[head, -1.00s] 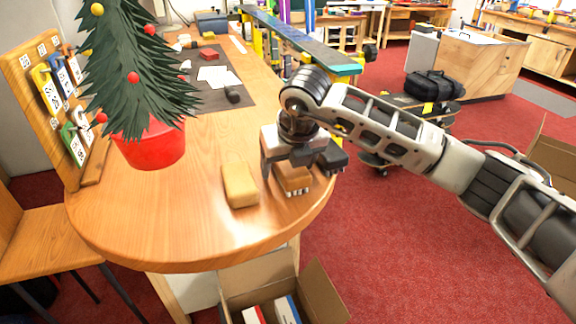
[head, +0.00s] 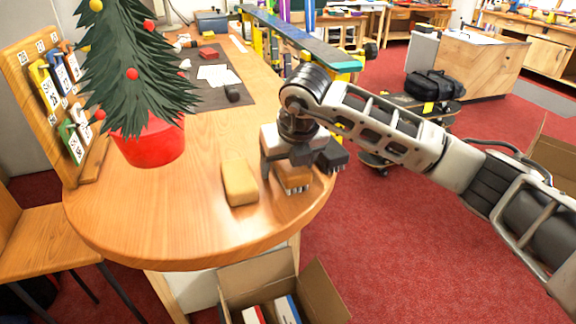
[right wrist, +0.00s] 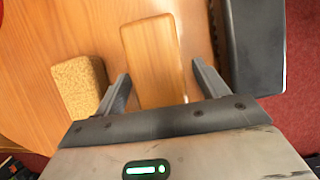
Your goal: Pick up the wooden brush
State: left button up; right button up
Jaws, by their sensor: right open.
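The wooden brush (head: 291,184) lies near the right edge of the round bench end, its pale bristles low on its near side. In the right wrist view the brush (right wrist: 153,58) shows as a smooth wooden block. My right gripper (head: 292,178) is directly over it in the head view, partly hiding it. In the right wrist view its two fingers (right wrist: 160,90) stand open, one on each side of the brush's near part. I cannot tell whether either finger touches it. My left gripper is not in view.
A tan cork-like block (head: 239,183) lies just left of the brush. A dark block (right wrist: 254,45) is right of it in the right wrist view. A potted tree (head: 150,145) stands further left on the bench (head: 180,225). An open carton (head: 325,292) is below the edge.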

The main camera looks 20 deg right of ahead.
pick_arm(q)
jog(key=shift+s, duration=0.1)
pick_arm(e)
jog(key=c, duration=1.1)
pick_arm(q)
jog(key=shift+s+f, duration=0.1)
